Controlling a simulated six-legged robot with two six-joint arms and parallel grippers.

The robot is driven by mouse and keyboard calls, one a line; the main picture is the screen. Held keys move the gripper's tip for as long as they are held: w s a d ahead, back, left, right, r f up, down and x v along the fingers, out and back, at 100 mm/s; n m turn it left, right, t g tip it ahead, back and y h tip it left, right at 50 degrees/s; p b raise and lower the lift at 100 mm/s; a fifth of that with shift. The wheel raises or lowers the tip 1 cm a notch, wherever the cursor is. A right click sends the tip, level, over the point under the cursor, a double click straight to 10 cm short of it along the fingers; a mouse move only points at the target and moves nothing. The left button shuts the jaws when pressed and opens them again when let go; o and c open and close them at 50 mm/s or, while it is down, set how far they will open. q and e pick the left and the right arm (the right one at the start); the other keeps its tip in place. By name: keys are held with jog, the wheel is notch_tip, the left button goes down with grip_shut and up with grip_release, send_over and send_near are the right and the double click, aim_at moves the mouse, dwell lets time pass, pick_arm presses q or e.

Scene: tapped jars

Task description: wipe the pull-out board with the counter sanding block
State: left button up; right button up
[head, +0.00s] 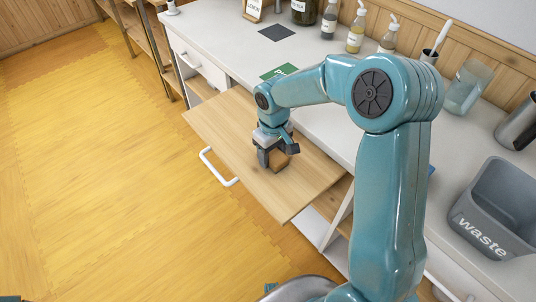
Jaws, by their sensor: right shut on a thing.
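The pull-out board (225,130) is a wooden panel drawn out from under the white counter, with a white handle (218,167) on its front side. My right gripper (275,157) is over the middle of the board and points down. It is shut on the sanding block (279,161), a small brown block low at the board's surface. The jaws hide part of the block, and I cannot tell whether it touches the board. My left gripper is not in view.
The counter (228,50) carries a green card (279,72), a dark square (277,33), pump bottles (356,30), a clear jug (467,86), a metal pitcher (519,124) and a grey waste bin (497,210). Yellow floor (90,160) lies open at left.

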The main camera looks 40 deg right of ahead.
aim_at(259, 169)
jog(key=shift+w+d+p, duration=0.2)
jog(key=shift+d+p, duration=0.3)
jog(key=shift+d, duration=1.85)
jog(key=shift+s+a+b, duration=0.15)
jog(key=shift+a+b, duration=0.2)
jog(key=shift+a, duration=0.9)
jog(key=shift+s+a+b, duration=0.1)
jog(key=shift+a+b, duration=0.2)
jog(key=shift+a, duration=0.9)
jog(key=shift+a+f, duration=0.1)
jog(key=shift+a, duration=0.6)
jog(key=shift+s+a+b, duration=0.15)
jog(key=shift+a+b, duration=0.45)
jog(key=shift+a, duration=1.05)
jog(key=shift+r, duration=0.2)
